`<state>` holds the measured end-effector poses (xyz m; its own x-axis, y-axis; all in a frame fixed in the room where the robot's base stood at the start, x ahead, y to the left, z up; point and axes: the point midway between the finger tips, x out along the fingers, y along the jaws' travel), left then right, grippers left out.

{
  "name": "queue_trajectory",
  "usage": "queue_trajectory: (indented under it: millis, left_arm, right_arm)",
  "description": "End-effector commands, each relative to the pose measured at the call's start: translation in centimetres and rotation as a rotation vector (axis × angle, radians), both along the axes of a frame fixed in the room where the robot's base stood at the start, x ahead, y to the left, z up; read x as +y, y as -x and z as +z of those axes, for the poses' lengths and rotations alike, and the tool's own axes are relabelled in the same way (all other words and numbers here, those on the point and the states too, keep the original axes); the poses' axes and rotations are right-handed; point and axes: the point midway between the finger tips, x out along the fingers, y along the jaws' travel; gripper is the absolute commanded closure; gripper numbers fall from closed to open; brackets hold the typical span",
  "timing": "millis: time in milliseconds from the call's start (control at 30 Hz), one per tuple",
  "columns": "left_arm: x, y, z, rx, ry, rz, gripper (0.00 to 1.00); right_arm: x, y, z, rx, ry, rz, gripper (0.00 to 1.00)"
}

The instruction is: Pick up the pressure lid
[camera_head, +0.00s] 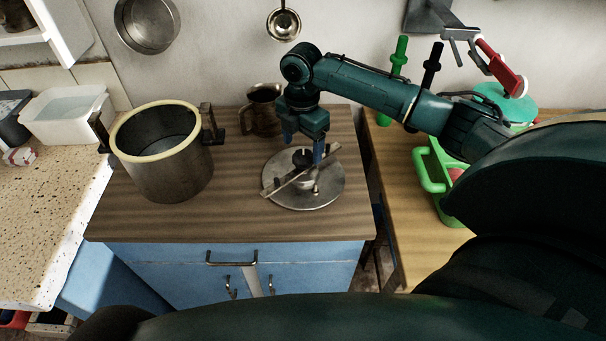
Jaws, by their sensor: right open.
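The pressure lid (325,191) is a round grey metal disc with a flat crossbar and a dark central knob. It lies flat on the wooden top of the blue cabinet. My right gripper (305,150) points down over the lid's knob and bar, with its jaws open. One blue finger shows close to the right of the knob; whether it touches cannot be told. The pressure pot (172,180), open with a cream rim and dark side handles, stands to the left of the lid. My left gripper is not in view.
A dark metal mug (262,112) stands behind the lid, near the wall. A white tub (68,117) sits on the speckled counter at left. A green carrier (434,172) stands on the right-hand table. The wooden top (235,222) is clear in front of the lid.

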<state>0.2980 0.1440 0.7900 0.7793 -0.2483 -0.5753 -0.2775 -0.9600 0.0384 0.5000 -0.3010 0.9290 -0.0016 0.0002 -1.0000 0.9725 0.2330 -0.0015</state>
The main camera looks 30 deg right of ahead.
Motion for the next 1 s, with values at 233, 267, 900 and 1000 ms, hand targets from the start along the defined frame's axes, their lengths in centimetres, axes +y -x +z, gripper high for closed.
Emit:
queue_trajectory:
  millis: [233,267,900,1000]
  left_arm:
    - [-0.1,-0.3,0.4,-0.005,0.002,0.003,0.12]
    - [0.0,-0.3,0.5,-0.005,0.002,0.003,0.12]
    - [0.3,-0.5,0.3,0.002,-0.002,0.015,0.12]
    - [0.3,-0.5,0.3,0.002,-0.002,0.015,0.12]
  right_arm:
    - [-0.1,0.2,-1.9,0.003,0.002,-0.001,0.27]
    - [-0.2,0.2,-2.4,0.003,0.002,-0.001,0.27]
    - [-0.3,0.3,-6.1,-0.001,0.001,0.000,0.35]
    - [-0.3,0.3,-6.1,-0.001,0.001,0.000,0.43]
